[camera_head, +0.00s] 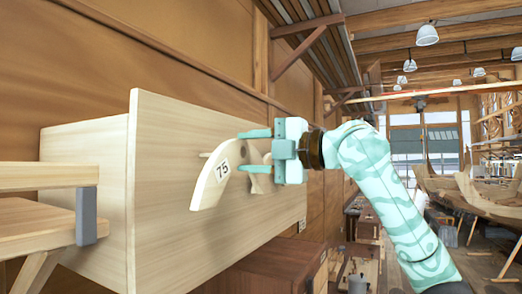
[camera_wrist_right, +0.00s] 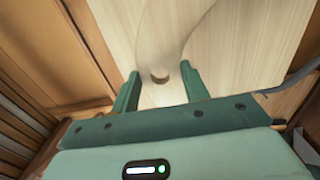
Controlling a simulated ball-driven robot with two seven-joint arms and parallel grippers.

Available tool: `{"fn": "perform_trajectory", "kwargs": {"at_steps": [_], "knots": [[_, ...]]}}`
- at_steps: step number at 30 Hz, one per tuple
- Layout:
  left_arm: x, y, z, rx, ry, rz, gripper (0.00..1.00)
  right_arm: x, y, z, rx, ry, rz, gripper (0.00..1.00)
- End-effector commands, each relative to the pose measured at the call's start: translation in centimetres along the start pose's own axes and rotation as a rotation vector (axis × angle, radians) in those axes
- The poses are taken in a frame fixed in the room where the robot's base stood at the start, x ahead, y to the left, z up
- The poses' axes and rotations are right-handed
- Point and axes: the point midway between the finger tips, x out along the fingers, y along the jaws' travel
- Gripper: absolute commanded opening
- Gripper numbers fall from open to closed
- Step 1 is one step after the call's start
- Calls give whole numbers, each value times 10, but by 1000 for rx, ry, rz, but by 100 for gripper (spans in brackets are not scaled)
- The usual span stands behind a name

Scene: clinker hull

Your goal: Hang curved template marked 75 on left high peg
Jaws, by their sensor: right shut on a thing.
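The pale wooden curved template marked 75 (camera_head: 210,183) is at the upright board, its label facing me and its lower end pointing down left. My right gripper (camera_head: 247,151) is shut on the template near its upper part, one finger above and one below. In the right wrist view, the template (camera_wrist_right: 172,35) runs up from between the fingers (camera_wrist_right: 160,85), with a round dark hole near its end. A short pale peg (camera_head: 205,155) shows just left of the template; whether it touches the template I cannot tell. My left gripper is not in view.
The pale board (camera_head: 165,200) stands along the brown wall. A wooden shelf (camera_head: 45,177) with a grey bracket juts in at the left. A brown cabinet (camera_head: 275,270) stands below. Boat hulls (camera_head: 490,195) lie far right.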

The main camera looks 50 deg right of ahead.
Motion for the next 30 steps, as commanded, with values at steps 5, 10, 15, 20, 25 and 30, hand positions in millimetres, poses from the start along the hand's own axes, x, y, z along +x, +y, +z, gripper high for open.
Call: {"fn": "perform_trajectory", "kwargs": {"at_steps": [5, 10, 15, 20, 25, 30], "knots": [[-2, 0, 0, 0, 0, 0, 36, 13, 0, -1, 1, 2, 3, 17], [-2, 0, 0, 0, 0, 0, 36, 25, -1, -1, 1, 3, 2, 17], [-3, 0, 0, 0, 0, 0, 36, 37, -2, 0, 2, 2, 2, 17], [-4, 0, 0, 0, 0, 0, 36, 49, -3, -1, 2, 2, 2, 17], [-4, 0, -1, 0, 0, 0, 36, 59, -5, -1, 2, 1, 2, 17], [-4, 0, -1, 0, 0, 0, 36, 66, -9, -1, 0, 1, 0, 17]]}}
